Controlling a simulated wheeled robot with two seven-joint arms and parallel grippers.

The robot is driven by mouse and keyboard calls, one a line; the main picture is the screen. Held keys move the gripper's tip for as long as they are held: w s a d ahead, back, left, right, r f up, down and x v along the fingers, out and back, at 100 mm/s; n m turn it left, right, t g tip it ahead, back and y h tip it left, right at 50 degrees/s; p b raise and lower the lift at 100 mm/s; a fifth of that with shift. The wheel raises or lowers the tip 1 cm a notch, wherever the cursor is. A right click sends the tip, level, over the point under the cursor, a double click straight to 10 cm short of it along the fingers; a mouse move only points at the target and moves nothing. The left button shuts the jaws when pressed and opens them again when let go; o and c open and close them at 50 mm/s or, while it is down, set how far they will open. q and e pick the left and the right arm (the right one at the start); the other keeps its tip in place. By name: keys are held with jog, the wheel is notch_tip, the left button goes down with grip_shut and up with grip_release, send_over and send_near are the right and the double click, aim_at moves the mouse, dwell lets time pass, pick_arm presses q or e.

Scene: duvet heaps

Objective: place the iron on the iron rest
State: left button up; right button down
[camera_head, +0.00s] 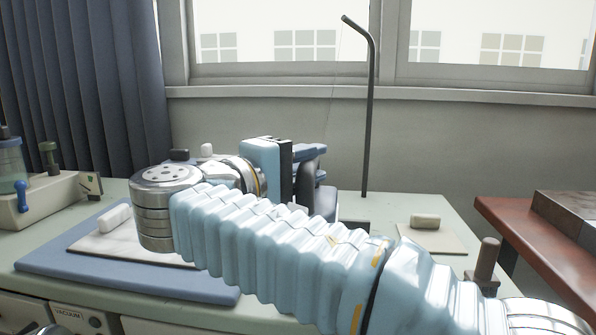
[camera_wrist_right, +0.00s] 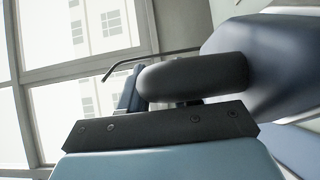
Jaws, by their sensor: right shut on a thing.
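The iron (camera_head: 322,196) has a dark handle and a blue-grey body. It is behind my right forearm in the head view, which hides its lower part. My right gripper (camera_head: 308,152) is shut on the iron's handle. In the right wrist view the dark handle (camera_wrist_right: 195,77) lies across the jaws, with the navy body (camera_wrist_right: 270,60) at the upper right. I cannot tell whether the iron touches anything below. A low dark edge (camera_head: 355,225) beside the iron may be part of the iron rest; most of it is hidden.
A blue pad (camera_head: 60,262) with a white cloth lies at the table's left front. A machine with a blue tank (camera_head: 45,200) stands at far left. A bent dark pole (camera_head: 370,110) rises behind the iron. A beige plate (camera_head: 440,240) with a cream block lies right.

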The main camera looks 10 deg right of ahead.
aim_at(335, 187)
jog(key=w+d+f, duration=0.2)
jog(key=d, duration=0.1)
jog(key=shift+w+d, duration=0.1)
jog(key=shift+w, duration=0.3)
jog(key=f, duration=0.1)
jog(key=w+d+f, duration=0.1)
jog(key=w+d+f+b, duration=0.1)
jog(key=shift+w+f, duration=0.1)
jog(key=shift+f, duration=0.3)
jog(key=shift+w+d+f+b, duration=0.15)
jog(key=shift+d+f, duration=0.05)
jog(key=shift+f, duration=0.6)
jog(key=shift+w+d+f+b, duration=0.1)
jog(key=shift+w+d+f, duration=0.1)
jog(key=shift+f, duration=0.55)
jog(key=shift+w+d+f+b, duration=0.15)
jog(key=shift+f, duration=0.65)
jog(key=c, duration=1.3)
grip_release()
jog(key=shift+f, duration=0.2)
jog(key=o, duration=0.5)
jog(key=shift+r, duration=0.1)
